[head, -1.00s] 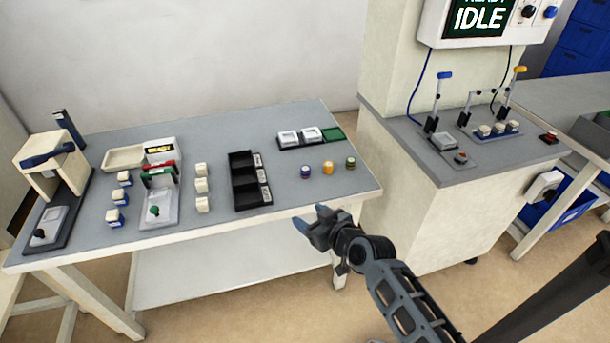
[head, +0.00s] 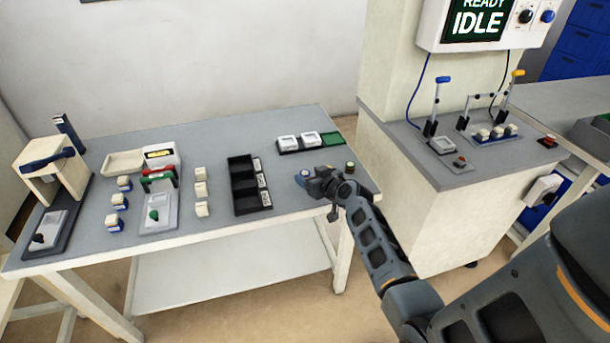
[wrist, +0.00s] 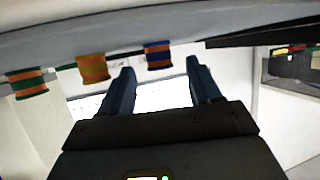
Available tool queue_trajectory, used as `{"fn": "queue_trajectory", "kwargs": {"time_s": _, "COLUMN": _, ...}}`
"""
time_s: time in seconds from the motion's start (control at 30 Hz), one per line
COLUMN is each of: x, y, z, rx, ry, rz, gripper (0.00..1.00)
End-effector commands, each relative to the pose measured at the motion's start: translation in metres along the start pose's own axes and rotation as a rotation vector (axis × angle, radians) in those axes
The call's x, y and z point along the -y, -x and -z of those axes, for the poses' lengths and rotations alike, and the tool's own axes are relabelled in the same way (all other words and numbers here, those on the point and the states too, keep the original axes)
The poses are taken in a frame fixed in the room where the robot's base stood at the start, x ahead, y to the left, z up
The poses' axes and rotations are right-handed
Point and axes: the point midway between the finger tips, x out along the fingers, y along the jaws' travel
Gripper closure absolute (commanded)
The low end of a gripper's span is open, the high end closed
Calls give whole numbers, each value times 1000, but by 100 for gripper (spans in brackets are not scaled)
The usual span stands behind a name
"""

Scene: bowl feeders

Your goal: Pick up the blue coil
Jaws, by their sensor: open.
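The blue coil (wrist: 158,56), banded in blue and orange, shows in the wrist view between and beyond the two fingertips of my gripper (wrist: 160,65). Nothing is held. In the head view my gripper (head: 306,181) is over the table's front right part, close to the blue coil and partly hiding it. The wrist view also shows the orange coil (wrist: 93,67) outside the left finger and the green coil (wrist: 27,82) farther left. In the head view the green coil (head: 350,167) stands right of my gripper, and the orange coil is mostly hidden behind it.
The black compartment tray (head: 240,157) lies left of my gripper. A tray with white parts and a green section (head: 331,137) lies behind. White blocks and fixtures fill the table's left side. A cabinet (head: 440,215) with levers stands at the right.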

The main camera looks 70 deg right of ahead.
Motion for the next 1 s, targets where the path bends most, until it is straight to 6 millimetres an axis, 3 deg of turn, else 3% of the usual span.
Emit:
{"fn": "queue_trajectory", "kwargs": {"time_s": 0.13, "x": 0, "y": -16, "z": 1, "rx": 0, "ry": 1, "rz": 0, "gripper": 37}}
{"fn": "queue_trajectory", "kwargs": {"time_s": 0.43, "x": 0, "y": -19, "z": 0, "rx": -1, "ry": 1, "rz": -1, "gripper": 37}}
{"fn": "queue_trajectory", "kwargs": {"time_s": 1.0, "x": 0, "y": -19, "z": 0, "rx": -1, "ry": 1, "rz": 0, "gripper": 91}}
